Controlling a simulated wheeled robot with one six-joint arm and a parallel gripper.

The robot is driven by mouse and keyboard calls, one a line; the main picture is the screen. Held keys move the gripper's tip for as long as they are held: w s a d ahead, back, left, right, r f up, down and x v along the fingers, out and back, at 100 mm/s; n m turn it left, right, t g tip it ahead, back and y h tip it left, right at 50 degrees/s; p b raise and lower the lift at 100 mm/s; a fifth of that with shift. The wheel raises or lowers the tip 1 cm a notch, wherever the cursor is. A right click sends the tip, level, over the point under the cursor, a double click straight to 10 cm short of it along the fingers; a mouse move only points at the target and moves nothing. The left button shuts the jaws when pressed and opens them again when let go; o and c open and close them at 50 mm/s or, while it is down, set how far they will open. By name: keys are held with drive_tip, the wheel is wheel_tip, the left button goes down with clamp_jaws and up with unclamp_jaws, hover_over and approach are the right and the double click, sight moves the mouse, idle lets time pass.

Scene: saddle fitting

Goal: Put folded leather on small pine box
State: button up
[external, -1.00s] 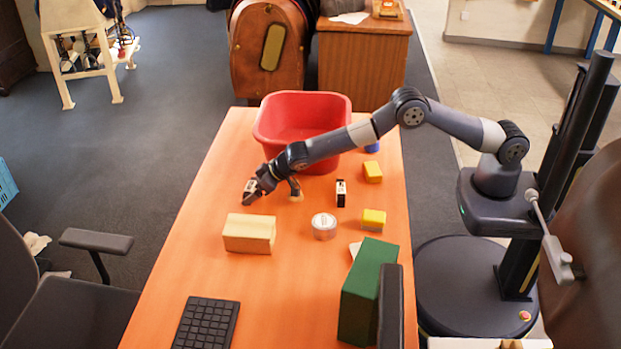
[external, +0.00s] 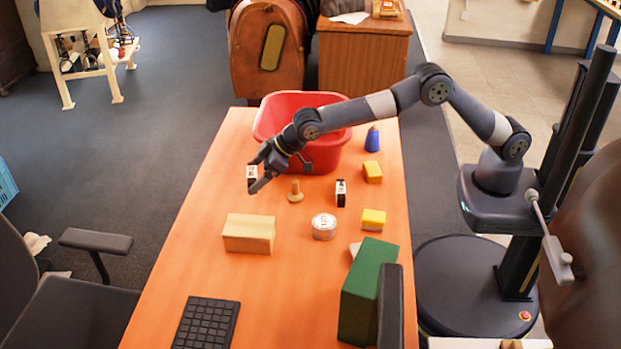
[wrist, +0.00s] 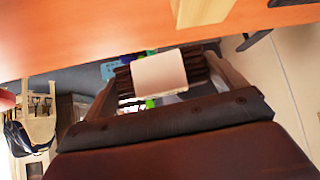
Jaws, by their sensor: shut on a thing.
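My gripper (external: 262,181) is shut on a small pale piece with dark marks, which I take to be the folded leather (external: 252,174). It shows as a cream rectangle between the fingers in the wrist view (wrist: 159,74); its folds cannot be made out. My gripper holds it above the table, near the left edge. The small pine box (external: 248,234) is a pale wooden block lying on the orange table, nearer the camera than my gripper and below it in the picture. A pale wooden block at the top of the wrist view (wrist: 203,9) looks like the same box.
A red tub (external: 300,108) stands behind my gripper. A wooden peg (external: 295,192), a black-and-white block (external: 341,193), a round tin (external: 324,226), yellow blocks (external: 373,219) and a blue bottle (external: 372,139) stand to the right. A green box (external: 366,290) and keyboard (external: 206,322) are in front.

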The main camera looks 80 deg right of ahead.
wheel_tip(320, 180, up, 2)
drive_tip(key=r+n+y, duration=0.1)
drive_tip(key=n+y, duration=0.1)
hover_over(254, 220)
drive_tip(key=s+d, duration=0.2)
drive_tip(key=s, duration=0.1)
drive_tip(key=f, duration=0.4)
drive_tip(key=a+f+p, duration=0.1)
drive_tip(key=shift+f, duration=0.4)
drive_tip(key=shift+d+f+p, duration=0.1)
drive_tip(key=shift+f+p, duration=0.2)
drive_tip(key=shift+f, duration=1.9)
drive_tip(key=shift+f, duration=0.15)
drive_tip(key=o, duration=0.8)
